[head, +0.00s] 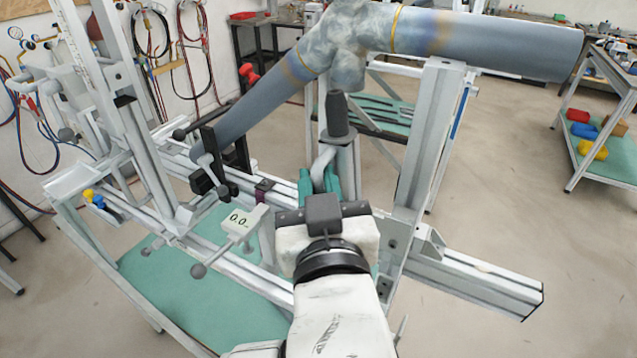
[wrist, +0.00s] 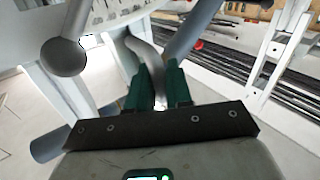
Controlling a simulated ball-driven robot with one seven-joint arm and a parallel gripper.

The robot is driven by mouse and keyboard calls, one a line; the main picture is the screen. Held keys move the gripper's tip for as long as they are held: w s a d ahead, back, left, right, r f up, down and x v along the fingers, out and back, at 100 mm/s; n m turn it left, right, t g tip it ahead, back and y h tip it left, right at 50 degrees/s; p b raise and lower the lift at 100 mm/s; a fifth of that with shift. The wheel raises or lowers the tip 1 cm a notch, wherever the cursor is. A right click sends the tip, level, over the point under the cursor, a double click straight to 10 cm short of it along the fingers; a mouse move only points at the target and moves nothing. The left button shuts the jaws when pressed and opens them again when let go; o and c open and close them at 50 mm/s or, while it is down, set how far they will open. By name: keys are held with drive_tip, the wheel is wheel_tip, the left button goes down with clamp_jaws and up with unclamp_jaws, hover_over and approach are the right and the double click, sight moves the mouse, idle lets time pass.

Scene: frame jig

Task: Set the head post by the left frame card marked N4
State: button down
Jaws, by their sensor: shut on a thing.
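My gripper (head: 319,182) has teal fingers closed on a bent grey lever (head: 322,160). The lever curves up to a grey collar under a dark knob (head: 337,113). In the wrist view my gripper (wrist: 157,88) has the lever (wrist: 143,48) between its fingers. Behind it stands an aluminium upright (head: 428,140). A ruled white upright (head: 112,60) stands on the left of the jig. I cannot tell for certain which upright is the head post. No card marked N4 is legible in either view.
A grey-blue frame tube (head: 490,42) with a mottled joint (head: 350,45) spans above my gripper. A jig rail (head: 475,278) juts out to the right. A ball-ended handle (wrist: 63,57) is close in the wrist view.

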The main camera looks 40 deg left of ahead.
idle(0.3)
drive_tip(key=a, duration=0.1)
drive_tip(key=a+f+n+p, duration=0.1)
drive_tip(key=a, duration=0.1)
drive_tip(key=s+a+n+h+p, duration=0.1)
drive_tip(key=shift+s+a+f+g, duration=0.1)
drive_tip(key=shift+a+f+g, duration=0.05)
drive_tip(key=shift+a+g, duration=0.25)
drive_tip(key=c, duration=1.2)
unclamp_jaws()
drive_tip(key=shift+o, duration=0.2)
drive_tip(key=b+v, duration=0.1)
drive_tip(key=v, duration=0.9)
drive_tip(key=shift+s+d, duration=0.25)
drive_tip(key=shift+s, duration=0.05)
